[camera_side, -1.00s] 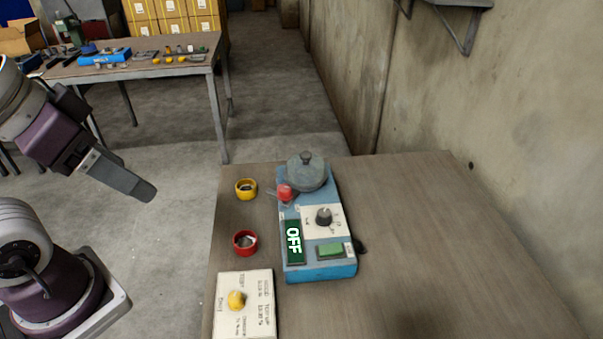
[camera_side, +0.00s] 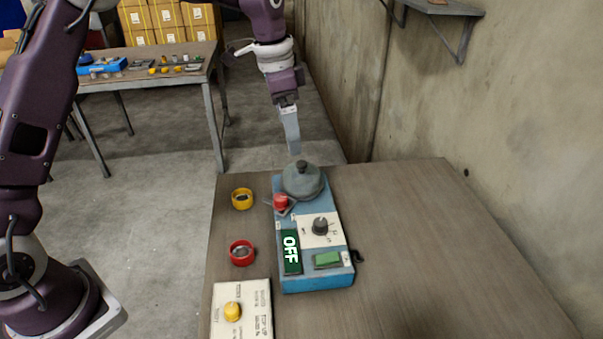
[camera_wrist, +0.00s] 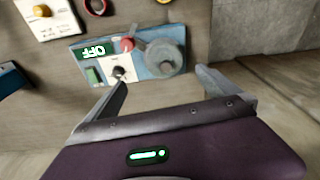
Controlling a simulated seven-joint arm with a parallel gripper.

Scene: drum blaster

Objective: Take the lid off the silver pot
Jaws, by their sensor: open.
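My gripper (camera_side: 294,150) points down just above and slightly left of the lid knob in the side view. In the wrist view its two fingers (camera_wrist: 163,87) are spread apart with nothing between them. The lid is on the pot and not held.
The device carries a red button (camera_side: 281,202), a black dial (camera_side: 320,226), a green switch (camera_side: 327,260) and an OFF display (camera_side: 291,252). A yellow ring (camera_side: 242,199), a red ring (camera_side: 242,253) and a white panel with yellow knob (camera_side: 232,311) lie left. The table's right side is clear.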

